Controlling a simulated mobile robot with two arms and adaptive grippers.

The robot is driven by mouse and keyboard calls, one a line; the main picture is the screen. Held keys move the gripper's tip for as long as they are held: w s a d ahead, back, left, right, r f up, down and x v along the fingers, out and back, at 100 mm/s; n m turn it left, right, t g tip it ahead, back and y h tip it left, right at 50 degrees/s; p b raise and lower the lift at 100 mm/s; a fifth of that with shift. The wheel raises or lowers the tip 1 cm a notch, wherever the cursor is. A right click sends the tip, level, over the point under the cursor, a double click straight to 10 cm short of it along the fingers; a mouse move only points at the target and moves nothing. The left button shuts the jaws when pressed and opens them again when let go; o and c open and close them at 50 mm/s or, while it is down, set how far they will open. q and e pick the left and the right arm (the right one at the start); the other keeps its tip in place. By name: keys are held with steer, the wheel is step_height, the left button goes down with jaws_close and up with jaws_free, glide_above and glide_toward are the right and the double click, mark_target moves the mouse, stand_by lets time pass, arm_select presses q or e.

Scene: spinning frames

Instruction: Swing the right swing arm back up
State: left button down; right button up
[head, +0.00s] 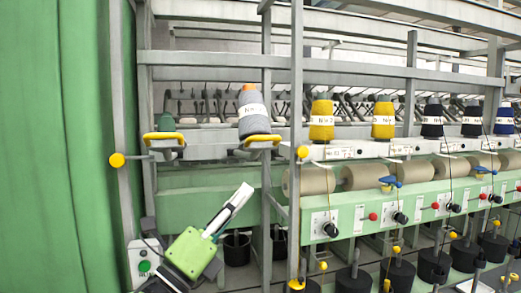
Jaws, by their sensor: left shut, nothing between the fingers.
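My left gripper (241,193) is at the lower left of centre, with a green body and a slim pale and dark front end. It is shut and empty, pointing up and to the right. Two yellow loop-shaped handles are on the frame above it: a left one (163,136) under a small green piece, and a right one (262,139) under a grey cone (252,112) with an orange top. My gripper is below the right loop and apart from it. I cannot tell for sure which part is the right swing arm. My right gripper is not in view.
Grey uprights and rails cross the view, one upright (296,110) just right of my gripper. Yellow (321,118) and dark cones line the rack at right above beige rolls (312,180). Dark cans (354,278) stand below. A green curtain-like wall (45,150) fills the left.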

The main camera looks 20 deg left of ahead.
mark_target(246, 147)
arm_select(q)
steer(key=p+x, duration=0.2)
steer(key=x, duration=0.1)
steer(key=a+r+p+x, duration=0.1)
steer(key=p+x, duration=0.1)
steer(key=x, duration=0.2)
steer(key=a+p+x, duration=0.1)
steer(key=p+x, duration=0.1)
steer(key=x, duration=0.2)
steer(key=shift+s+r, duration=0.15)
steer(key=shift+a+r, duration=0.1)
steer(key=shift+a, duration=0.05)
